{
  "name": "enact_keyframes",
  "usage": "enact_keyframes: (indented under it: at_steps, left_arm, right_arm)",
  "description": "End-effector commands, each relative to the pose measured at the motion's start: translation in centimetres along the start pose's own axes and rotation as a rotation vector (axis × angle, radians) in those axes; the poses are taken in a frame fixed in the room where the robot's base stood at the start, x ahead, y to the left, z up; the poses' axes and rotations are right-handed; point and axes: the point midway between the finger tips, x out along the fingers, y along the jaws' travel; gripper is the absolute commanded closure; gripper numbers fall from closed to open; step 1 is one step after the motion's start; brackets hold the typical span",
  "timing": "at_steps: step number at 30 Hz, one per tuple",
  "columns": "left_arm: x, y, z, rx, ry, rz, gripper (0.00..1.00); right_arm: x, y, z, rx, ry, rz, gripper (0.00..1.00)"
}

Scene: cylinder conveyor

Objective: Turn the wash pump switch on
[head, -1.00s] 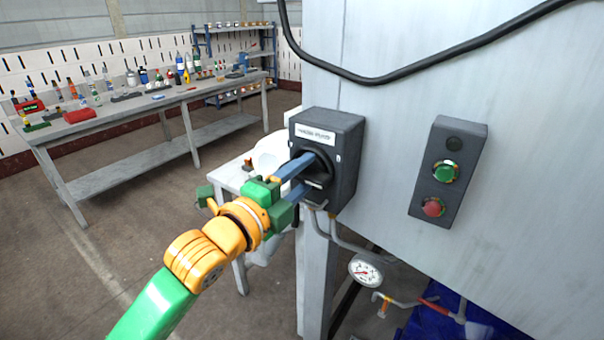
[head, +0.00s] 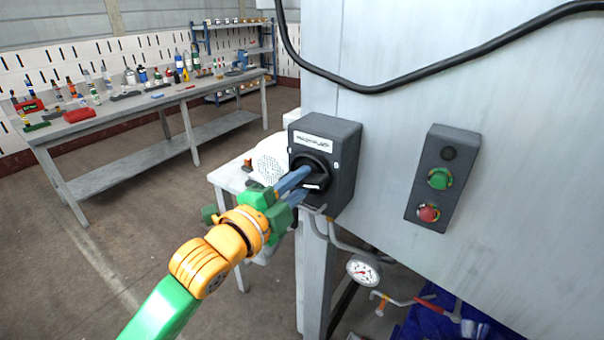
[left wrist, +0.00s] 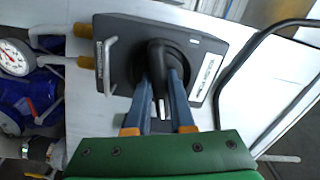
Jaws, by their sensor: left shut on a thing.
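The wash pump switch is a dark grey box (head: 340,150) with a white label and a black rotary knob (head: 312,166), fixed to the left edge of the pale grey cabinet. The left wrist view shows the box (left wrist: 120,50) and its black knob (left wrist: 160,62) from close up. My left gripper (head: 304,184) has its blue fingers at the knob. In the left wrist view the fingers (left wrist: 162,85) lie on either side of the knob's handle and are shut on it. The label's text is too blurred to read surely. My right gripper is not in view.
A control box with a green button (head: 439,179) and a red button (head: 428,213) is on the cabinet to the right. A black cable (head: 400,76) hangs above. A pressure gauge (head: 363,271) and pipes are below. A cluttered workbench (head: 150,115) stands behind left.

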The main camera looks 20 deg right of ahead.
Motion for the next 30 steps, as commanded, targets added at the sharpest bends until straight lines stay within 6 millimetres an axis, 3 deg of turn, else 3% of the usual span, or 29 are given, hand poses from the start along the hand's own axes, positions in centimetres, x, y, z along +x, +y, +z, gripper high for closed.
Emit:
enact_keyframes:
  at_steps: [9, 30]
  left_arm:
    - [0.0, -0.2, 0.0, -0.303, -0.004, 0.005, 1.00]
    - [0.0, 0.1, 0.0, -0.957, -0.006, 0.005, 1.00]
  right_arm:
    - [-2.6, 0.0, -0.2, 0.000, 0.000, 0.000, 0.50]
    - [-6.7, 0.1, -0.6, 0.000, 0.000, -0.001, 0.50]
